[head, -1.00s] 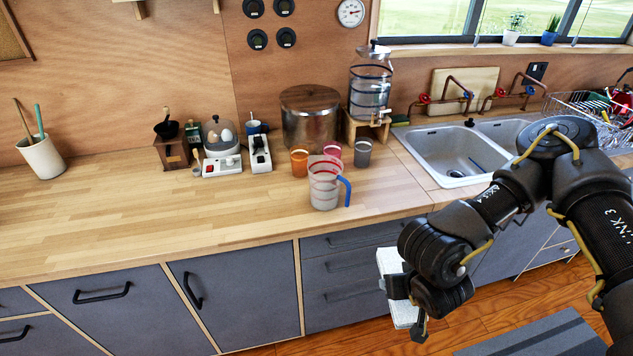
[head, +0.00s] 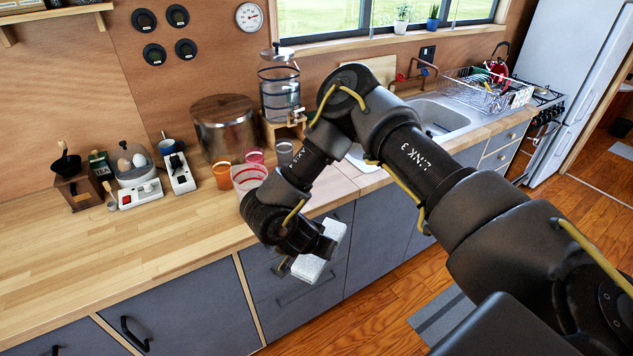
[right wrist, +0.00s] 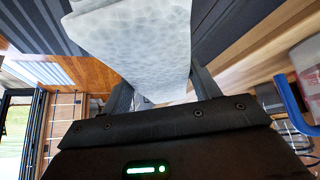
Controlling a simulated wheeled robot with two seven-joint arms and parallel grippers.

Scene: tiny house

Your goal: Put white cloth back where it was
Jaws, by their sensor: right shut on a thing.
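The white cloth (head: 324,252) is a folded, thick, pale bundle in the head view. It hangs in front of the grey drawers, below the counter's front edge. My right gripper (head: 305,258) is shut on it. In the right wrist view the cloth (right wrist: 135,40) sits between the two fingers (right wrist: 160,95) and sticks out beyond them, showing a faint dotted texture. My left gripper is not in view.
The wooden counter (head: 120,235) is clear at front left. A measuring jug (head: 247,178), partly hidden by my right arm, stands near its edge beside an orange cup (head: 222,175). Further right are the sink (head: 440,115) and a dish rack (head: 485,90).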

